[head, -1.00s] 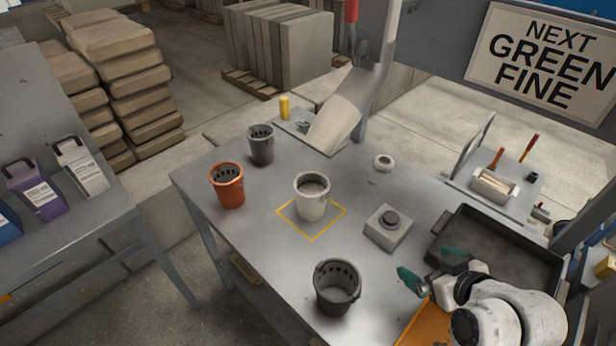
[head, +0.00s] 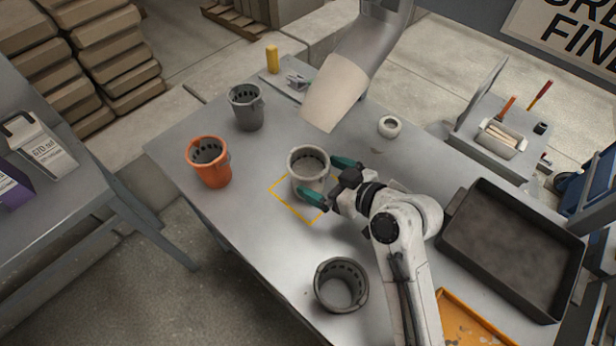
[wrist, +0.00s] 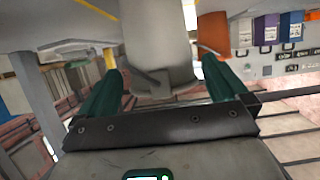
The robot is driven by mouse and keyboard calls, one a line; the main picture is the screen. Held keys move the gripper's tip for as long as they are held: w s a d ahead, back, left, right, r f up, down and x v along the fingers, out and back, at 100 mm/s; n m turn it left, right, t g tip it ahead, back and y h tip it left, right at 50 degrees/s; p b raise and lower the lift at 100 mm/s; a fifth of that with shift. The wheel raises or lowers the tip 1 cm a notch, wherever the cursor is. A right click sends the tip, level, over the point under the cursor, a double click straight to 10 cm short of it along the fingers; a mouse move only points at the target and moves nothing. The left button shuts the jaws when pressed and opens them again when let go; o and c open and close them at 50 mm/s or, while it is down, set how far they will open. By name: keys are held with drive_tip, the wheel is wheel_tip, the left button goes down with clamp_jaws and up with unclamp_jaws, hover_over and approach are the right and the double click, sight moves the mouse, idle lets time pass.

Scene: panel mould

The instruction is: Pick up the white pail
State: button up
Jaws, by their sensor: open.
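The white pail (head: 308,168) stands upright on the grey table, within the yellow square outline (head: 297,208). My gripper (head: 329,178) is open, with its two green fingers on either side of the pail's near right side. In the wrist view, the pail (wrist: 158,40) fills the upper middle, between and beyond the green fingers of my gripper (wrist: 158,90). I cannot tell whether either finger touches the pail.
An orange pail (head: 210,165) and a dark grey pail (head: 246,108) stand to the left, another dark pail (head: 341,286) at the front. A chute (head: 335,95) hangs behind the white pail. A black tray (head: 515,250) lies right, and a white ring (head: 389,127) behind.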

sight(297, 164)
drive_tip(key=x, duration=0.1)
drive_tip(key=b+x, duration=0.1)
drive_tip(key=x, duration=0.3)
drive_tip(key=shift+w+r+b, duration=0.1)
drive_tip(key=shift+r+b, duration=0.15)
drive_tip(key=shift+b, duration=0.1)
drive_tip(key=c, duration=1.1)
drive_tip(key=shift+r, duration=0.15)
